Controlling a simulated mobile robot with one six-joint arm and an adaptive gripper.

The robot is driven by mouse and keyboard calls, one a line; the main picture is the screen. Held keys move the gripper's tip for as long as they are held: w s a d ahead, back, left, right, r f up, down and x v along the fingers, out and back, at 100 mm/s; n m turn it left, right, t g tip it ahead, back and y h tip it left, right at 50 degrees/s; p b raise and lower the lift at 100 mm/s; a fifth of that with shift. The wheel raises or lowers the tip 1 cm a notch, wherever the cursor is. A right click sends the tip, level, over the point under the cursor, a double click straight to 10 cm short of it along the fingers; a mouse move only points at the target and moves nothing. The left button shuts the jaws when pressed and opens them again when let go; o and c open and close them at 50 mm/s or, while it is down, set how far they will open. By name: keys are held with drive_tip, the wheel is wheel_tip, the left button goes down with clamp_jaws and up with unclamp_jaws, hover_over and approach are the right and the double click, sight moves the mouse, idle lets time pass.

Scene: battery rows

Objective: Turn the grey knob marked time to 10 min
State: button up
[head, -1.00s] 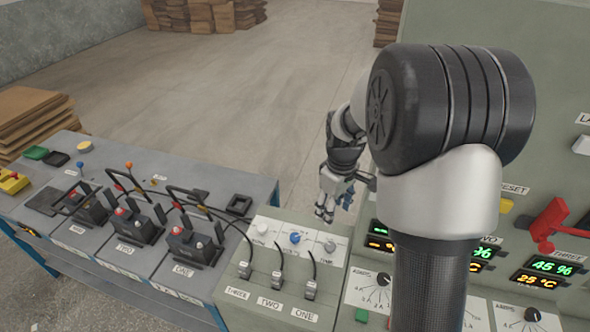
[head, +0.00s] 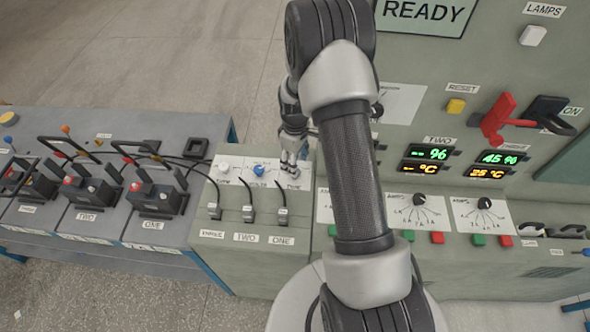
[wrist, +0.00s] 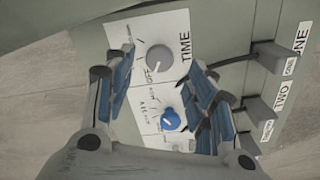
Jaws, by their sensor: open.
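The grey time knob (wrist: 159,58) sits on a white label plate with TIME printed beside it in the wrist view. Its pointer and the small marks around it are too blurred to read. My gripper (wrist: 159,64) is open, with one blue-padded finger on each side of the knob in that view. I cannot tell whether they touch it. In the head view my gripper (head: 290,166) is over the right end of the knob row and mostly hides the grey knob.
A blue knob (wrist: 171,120) is close beside the grey one, and a white knob (head: 223,166) is farther left. Three cable plugs stand in front, above labels THREE, TWO and ONE. The upright panel with displays (head: 428,160) rises to the right.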

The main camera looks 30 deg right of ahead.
drive_tip(key=shift+f, duration=2.3)
drive_tip(key=c, duration=1.1)
drive_tip(key=shift+m+b, duration=0.35)
drive_tip(key=shift+m, duration=0.05)
drive_tip(key=m+b, duration=0.1)
drive_tip(key=m, duration=0.3)
drive_tip(key=shift+m+b, duration=0.5)
drive_tip(key=shift+m, duration=2)
